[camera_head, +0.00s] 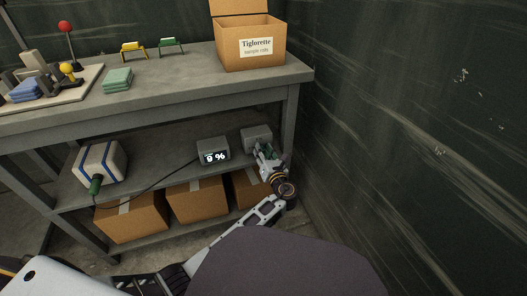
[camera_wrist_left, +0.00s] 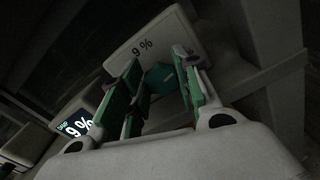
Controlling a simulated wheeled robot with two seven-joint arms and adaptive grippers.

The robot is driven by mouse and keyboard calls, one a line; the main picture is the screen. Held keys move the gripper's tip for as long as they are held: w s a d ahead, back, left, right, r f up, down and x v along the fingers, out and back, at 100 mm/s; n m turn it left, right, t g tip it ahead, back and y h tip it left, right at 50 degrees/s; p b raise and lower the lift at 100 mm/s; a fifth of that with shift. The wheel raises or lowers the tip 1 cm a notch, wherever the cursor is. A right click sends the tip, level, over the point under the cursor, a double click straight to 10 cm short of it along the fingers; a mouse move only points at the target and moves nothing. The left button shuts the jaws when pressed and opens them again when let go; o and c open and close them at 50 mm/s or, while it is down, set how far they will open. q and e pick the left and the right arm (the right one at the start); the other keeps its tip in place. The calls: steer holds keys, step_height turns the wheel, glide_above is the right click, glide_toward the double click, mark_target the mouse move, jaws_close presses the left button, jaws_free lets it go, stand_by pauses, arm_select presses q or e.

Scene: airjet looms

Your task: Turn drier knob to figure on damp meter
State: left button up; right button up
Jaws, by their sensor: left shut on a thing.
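The drier is a grey box (camera_head: 256,134) at the right end of the lower shelf. In the left wrist view its pale face (camera_wrist_left: 146,42) carries the print "9 %", with a teal knob (camera_wrist_left: 160,78) below it. My left gripper (camera_head: 265,153) is at the drier's front. In the left wrist view its green-padded fingers (camera_wrist_left: 158,82) stand on both sides of the knob, shut on it. The damp meter (camera_head: 213,150) stands left of the drier. Its lit display (camera_wrist_left: 77,127) reads "9 %" in the left wrist view. My right gripper is not in view.
A white-and-blue device (camera_head: 101,163) with a dark cable sits left on the shelf. Cardboard boxes (camera_head: 196,198) stand below. The bench top (camera_head: 190,77) overhangs the shelf, and a table leg (camera_head: 289,125) is close right of the drier. A dark wall (camera_head: 420,140) bounds the right.

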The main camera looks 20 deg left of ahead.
arm_select(q)
steer(key=shift+a+r+n+p, duration=0.1)
steer(key=shift+n+p, duration=0.85)
steer(key=shift+n, duration=0.25)
steer(key=shift+s+a+n+p, duration=0.1)
steer(key=shift+n+p, duration=0.4)
steer(key=shift+n, duration=1.3)
steer(key=o, duration=1)
steer(key=shift+r, duration=4.95)
